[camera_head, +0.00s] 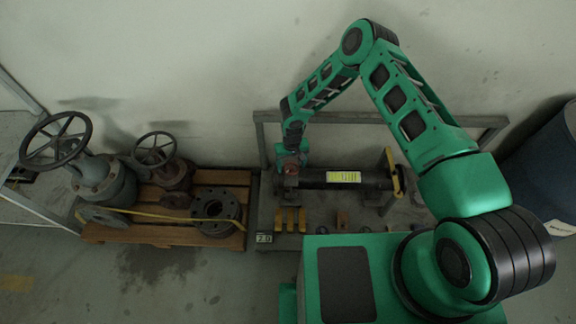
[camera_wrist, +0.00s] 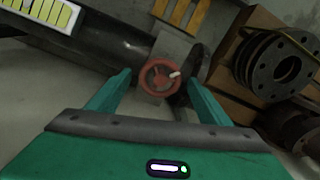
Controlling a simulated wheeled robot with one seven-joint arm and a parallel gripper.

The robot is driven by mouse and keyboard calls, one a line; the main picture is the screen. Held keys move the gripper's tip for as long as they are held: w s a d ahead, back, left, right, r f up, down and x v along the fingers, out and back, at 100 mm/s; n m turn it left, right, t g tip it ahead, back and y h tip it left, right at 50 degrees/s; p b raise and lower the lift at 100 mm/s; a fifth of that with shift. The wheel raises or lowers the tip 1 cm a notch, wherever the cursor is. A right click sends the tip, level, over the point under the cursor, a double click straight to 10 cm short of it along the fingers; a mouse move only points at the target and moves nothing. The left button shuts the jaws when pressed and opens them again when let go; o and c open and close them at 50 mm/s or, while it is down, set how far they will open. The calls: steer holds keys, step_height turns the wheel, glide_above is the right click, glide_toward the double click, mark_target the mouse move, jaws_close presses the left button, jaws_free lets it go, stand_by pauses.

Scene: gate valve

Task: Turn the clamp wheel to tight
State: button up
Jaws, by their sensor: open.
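The clamp wheel (camera_wrist: 158,77) is a small red spoked handwheel with a pale knob or mark at its right side. It sits at the end of a dark pipe (camera_wrist: 115,42), and it shows small and partly covered in the head view (camera_head: 291,170). My gripper (camera_wrist: 160,74) is open, with one finger on each side of the wheel in the wrist view. The wheel appears beyond the fingertips; I cannot tell how far, and no contact shows. In the head view my gripper (camera_head: 291,155) hangs over the left end of the pipe.
The pipe bears a yellow-green label (camera_head: 343,177) and lies on a grey bench (camera_head: 265,215). Yellow blocks (camera_head: 290,219) stand at the bench's front. A wooden pallet (camera_head: 160,233) at left carries flanges (camera_head: 217,208) and large handwheel valves (camera_head: 103,180). A wall stands behind.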

steer(key=c, duration=1)
steer(key=shift+a, duration=0.5)
steer(key=shift+d, duration=0.3)
steer(key=shift+c, duration=0.2)
